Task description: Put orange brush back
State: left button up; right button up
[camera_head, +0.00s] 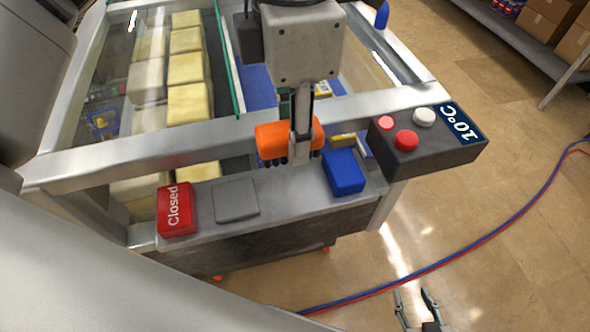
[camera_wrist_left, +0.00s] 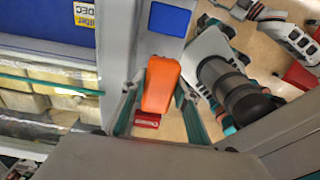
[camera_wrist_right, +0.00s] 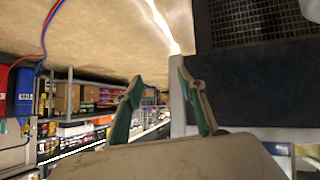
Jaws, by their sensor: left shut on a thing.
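The orange brush (camera_head: 268,143), with dark bristles underneath, is at the grey front ledge (camera_head: 205,203) of the glass-topped cabinet. My left gripper (camera_head: 301,150) is shut on it from above, hiding part of it. In the left wrist view the orange brush (camera_wrist_left: 160,86) lies between the two fingers (camera_wrist_left: 158,110). Whether its bristles touch the ledge I cannot tell. My right gripper (camera_head: 418,302) is empty and open, low over the floor; its spread fingers (camera_wrist_right: 160,88) show in the right wrist view.
A blue block (camera_head: 344,172) sits right of the brush on the ledge. A grey square pad (camera_head: 235,199) and a red "Closed" block (camera_head: 176,209) are to the left. A button box (camera_head: 425,140) reading 10°C stands at the right corner. Blue and red hoses (camera_head: 450,245) cross the open floor.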

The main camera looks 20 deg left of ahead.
pick_arm(q)
send_over(294, 188)
notch_tip(294, 188, down, 5)
jog(key=shift+f+b, duration=0.45)
jog(key=shift+f, duration=1.65)
pick_arm(e)
jog(key=shift+w+d+f, duration=0.15)
jog(key=shift+w+f, duration=0.1)
pick_arm(q)
jog(key=shift+f, duration=0.15)
jog(key=o, duration=0.9)
jog(key=shift+c, duration=0.2)
